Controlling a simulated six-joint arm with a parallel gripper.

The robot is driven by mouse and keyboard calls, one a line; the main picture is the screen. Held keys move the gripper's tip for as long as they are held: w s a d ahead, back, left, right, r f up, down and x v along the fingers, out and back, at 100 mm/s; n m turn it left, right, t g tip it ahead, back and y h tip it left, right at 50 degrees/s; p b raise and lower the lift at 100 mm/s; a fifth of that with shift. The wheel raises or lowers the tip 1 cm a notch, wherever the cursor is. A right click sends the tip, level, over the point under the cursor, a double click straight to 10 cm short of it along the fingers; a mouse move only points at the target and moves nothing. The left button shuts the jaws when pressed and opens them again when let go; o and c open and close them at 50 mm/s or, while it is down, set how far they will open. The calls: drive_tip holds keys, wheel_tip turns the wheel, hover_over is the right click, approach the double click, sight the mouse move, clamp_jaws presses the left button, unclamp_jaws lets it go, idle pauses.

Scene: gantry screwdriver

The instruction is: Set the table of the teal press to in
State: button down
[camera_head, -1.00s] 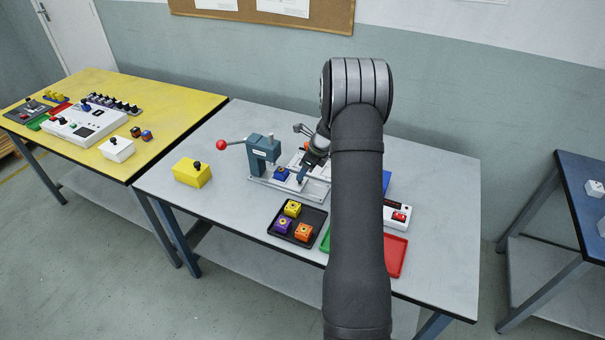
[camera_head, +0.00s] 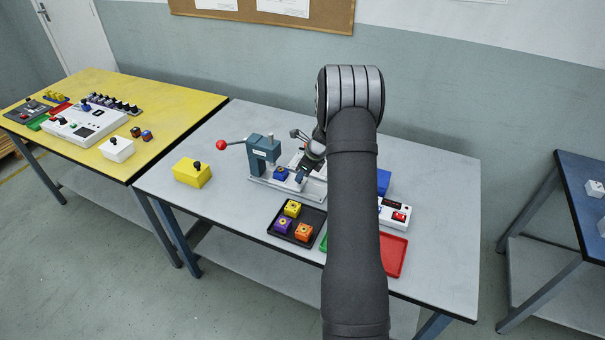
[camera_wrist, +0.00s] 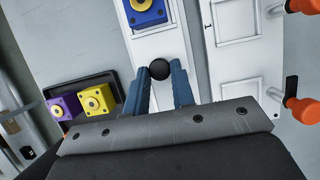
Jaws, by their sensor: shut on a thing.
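The teal press (camera_head: 262,155) stands on the grey table, with a red-ball lever (camera_head: 221,145) reaching left. A blue block (camera_head: 281,173) sits on its pale sliding table at the press's right side. The block also shows at the top of the wrist view (camera_wrist: 146,14). My gripper (camera_wrist: 160,72) has its blue fingers closed around the round black knob (camera_wrist: 159,68) at the near end of the white slide table (camera_wrist: 158,45) in the wrist view. In the head view my gripper (camera_head: 301,173) is just right of the block, and my arm hides part of the fixture.
A black tray (camera_head: 297,240) with yellow, purple and orange blocks lies in front of the press. A yellow box (camera_head: 192,172) with a black knob is left. A red tray (camera_head: 396,260) and a white control box (camera_head: 394,214) are right. Orange-handled clamps (camera_wrist: 302,108) flank the fixture.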

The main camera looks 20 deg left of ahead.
drive_tip(key=shift+a, duration=1.65)
drive_tip(key=c, duration=1.2)
unclamp_jaws()
drive_tip(key=v, duration=1.7)
drive_tip(key=shift+r, duration=0.15)
approach(289, 178)
drive_tip(key=x, duration=0.5)
drive_tip(key=shift+s, duration=0.15)
drive_tip(key=shift+d, duration=0.4)
